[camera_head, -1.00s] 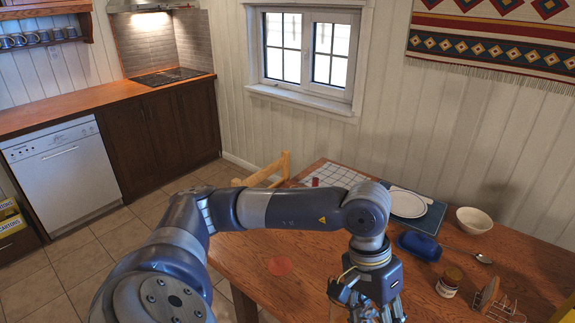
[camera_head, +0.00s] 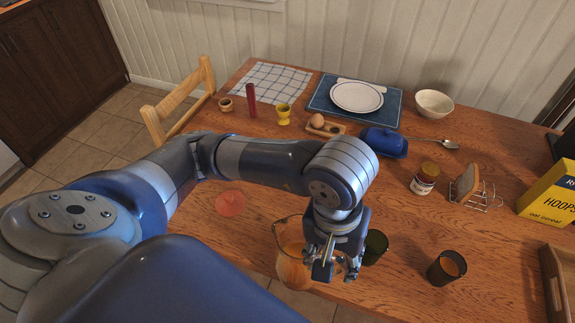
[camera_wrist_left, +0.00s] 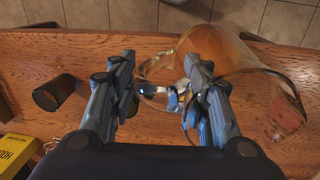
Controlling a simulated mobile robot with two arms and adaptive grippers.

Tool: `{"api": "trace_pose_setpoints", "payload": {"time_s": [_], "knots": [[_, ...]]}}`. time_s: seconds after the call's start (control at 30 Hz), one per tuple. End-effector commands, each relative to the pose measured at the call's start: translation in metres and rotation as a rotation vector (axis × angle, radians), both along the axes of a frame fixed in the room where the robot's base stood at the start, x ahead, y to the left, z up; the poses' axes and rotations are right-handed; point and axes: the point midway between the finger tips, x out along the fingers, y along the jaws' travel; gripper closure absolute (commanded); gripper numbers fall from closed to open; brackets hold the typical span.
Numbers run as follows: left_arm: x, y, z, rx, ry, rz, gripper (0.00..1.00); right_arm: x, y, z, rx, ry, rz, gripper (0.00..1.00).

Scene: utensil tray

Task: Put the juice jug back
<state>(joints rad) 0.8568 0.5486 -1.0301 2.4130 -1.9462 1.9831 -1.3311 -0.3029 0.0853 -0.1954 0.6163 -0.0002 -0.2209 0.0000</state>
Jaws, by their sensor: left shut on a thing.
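The juice jug (camera_head: 292,266) is clear glass with orange juice in it, near the table's front edge. The left wrist view shows the jug (camera_wrist_left: 212,48) too, its rim at the right. My left gripper (camera_head: 328,262) points down at the jug's right side, shut on its handle. In the left wrist view, the handle lies between the fingers of my left gripper (camera_wrist_left: 158,100). I cannot tell whether the jug's base touches the table. A flat, round red coaster (camera_head: 230,203) lies bare on the table to the jug's left. My right gripper is not in view.
A dark glass (camera_head: 376,246) stands close to the right of my left gripper, and another glass (camera_head: 447,267) stands farther right. A jam jar (camera_head: 424,179), toast rack (camera_head: 476,190) and cereal box (camera_head: 551,192) are beyond.

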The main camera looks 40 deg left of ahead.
Motion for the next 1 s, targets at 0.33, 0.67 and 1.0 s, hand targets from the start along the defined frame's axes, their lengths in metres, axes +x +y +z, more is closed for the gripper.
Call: {"api": "trace_pose_setpoints", "payload": {"time_s": [0.33,0.67,1.0], "knots": [[0.026,0.024,-0.005,0.019,0.007,0.030,1.00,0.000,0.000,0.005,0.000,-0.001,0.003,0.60],[0.084,0.079,-0.012,0.016,0.006,0.025,1.00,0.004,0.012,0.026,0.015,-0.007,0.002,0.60],[0.113,0.106,-0.019,0.014,0.004,0.018,1.00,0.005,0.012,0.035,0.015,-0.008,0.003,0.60]]}}
